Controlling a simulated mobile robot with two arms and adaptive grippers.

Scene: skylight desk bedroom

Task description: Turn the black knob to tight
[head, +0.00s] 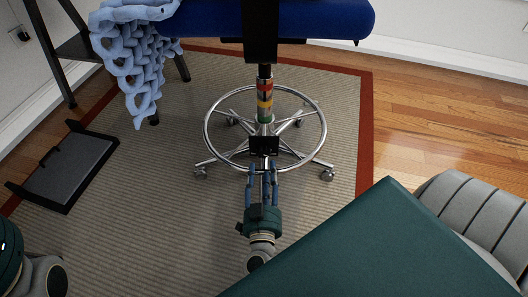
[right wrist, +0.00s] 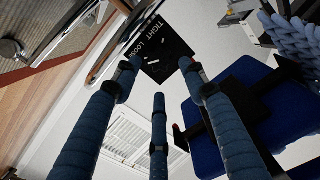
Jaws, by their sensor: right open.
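A black plate (right wrist: 163,48) with the white words TIGHT and LOOSE and small white marks shows beyond my fingertips in the right wrist view. I cannot make out the black knob apart from the plate. My right gripper (head: 262,172) reaches up from below, just in front of the block. Its blue fingers (right wrist: 163,75) are open, with the plate beyond them; I cannot tell whether they touch it. My left gripper is out of view.
The blue chair seat (head: 310,20) overhangs the column, and a chrome foot ring (head: 318,140) surrounds it. A light blue chunky knit throw (head: 135,60) hangs at left. A black-framed footrest (head: 65,170) lies on the striped rug (head: 150,220).

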